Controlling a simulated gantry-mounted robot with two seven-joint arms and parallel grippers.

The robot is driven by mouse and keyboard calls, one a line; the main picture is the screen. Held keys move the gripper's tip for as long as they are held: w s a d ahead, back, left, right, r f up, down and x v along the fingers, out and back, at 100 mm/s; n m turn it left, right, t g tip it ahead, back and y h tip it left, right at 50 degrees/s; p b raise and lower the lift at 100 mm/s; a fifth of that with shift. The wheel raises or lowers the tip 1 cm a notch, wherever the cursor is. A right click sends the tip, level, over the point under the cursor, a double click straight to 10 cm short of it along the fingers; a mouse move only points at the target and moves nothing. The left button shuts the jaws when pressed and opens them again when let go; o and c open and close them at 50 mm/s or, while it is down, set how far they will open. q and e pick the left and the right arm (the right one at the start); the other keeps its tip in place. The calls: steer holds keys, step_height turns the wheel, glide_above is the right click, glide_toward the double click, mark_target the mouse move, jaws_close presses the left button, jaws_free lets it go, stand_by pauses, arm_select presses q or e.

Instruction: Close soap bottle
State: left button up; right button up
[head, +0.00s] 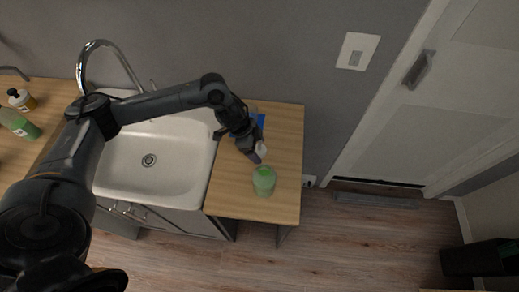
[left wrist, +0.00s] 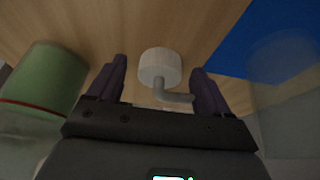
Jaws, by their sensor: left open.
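A green soap bottle (head: 264,182) stands near the front of the wooden counter, right of the sink. No pump shows on its top. It also shows in the left wrist view (left wrist: 45,80) at the left, outside the fingers. A white pump cap with a bent spout (left wrist: 160,66) is over the wood between the fingers; it shows small in the head view (head: 262,148). My left gripper (head: 258,154) is open around the cap, just behind the bottle. I cannot tell whether the fingers touch the cap. My right gripper is not in view.
A white sink (head: 185,165) with a chrome faucet (head: 110,52) lies left of the counter (head: 284,145). A blue item (left wrist: 272,45) and a see-through object lie close to the gripper's right in the wrist view. Other bottles (head: 20,122) stand on the far left counter.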

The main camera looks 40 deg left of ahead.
mark_target(257, 149)
arm_select(q)
steer(key=c, duration=1.1)
step_height(257, 149, up, 10)
steer(key=b, duration=0.1)
